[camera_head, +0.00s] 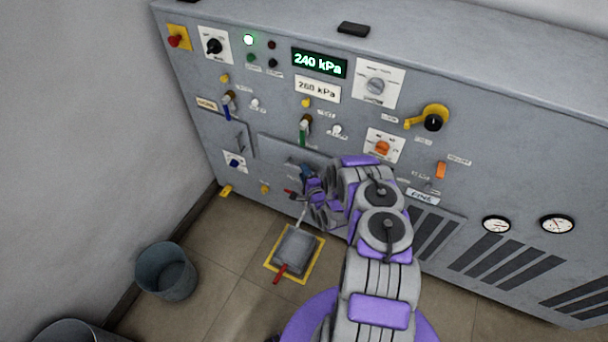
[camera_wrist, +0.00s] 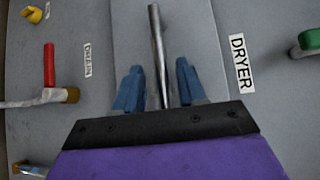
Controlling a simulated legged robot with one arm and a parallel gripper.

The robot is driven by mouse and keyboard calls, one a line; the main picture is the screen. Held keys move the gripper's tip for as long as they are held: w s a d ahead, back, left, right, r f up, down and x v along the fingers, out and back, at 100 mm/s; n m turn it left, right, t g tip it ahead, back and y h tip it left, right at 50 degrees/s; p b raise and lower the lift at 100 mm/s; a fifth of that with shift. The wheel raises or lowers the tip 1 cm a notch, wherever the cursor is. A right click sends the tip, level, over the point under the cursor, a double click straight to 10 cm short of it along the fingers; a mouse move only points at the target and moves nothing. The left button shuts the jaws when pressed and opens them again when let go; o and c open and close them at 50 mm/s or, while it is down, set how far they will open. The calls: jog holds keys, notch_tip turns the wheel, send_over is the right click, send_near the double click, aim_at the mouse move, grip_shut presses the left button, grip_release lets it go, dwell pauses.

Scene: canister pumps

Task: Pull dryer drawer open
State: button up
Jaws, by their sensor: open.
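The dryer drawer front (camera_wrist: 205,50) is a flat grey panel in the wrist view, with a DRYER label (camera_wrist: 238,62) to the right. A metal bar handle (camera_wrist: 157,50) runs lengthwise along it. My gripper (camera_wrist: 158,85) is open, with one blue finger on each side of the handle. I see gaps between the fingers and the bar; whether the fingers touch the panel I cannot tell. In the head view the drawer front (camera_head: 283,150) is low on the grey machine, and my gripper (camera_head: 303,172) is at its lower right, partly hidden by my arm.
A red-handled valve (camera_wrist: 49,65) is left of the drawer, and a green handle (camera_wrist: 308,42) is to the right. A grey box (camera_head: 296,250) with a red handle sits on the floor in a yellow outline. A bucket (camera_head: 166,272) stands left on open floor.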

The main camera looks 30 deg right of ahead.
jog(key=shift+w, duration=0.25)
jog(key=shift+c, duration=0.5)
grip_shut()
jog(key=shift+s+f, duration=0.1)
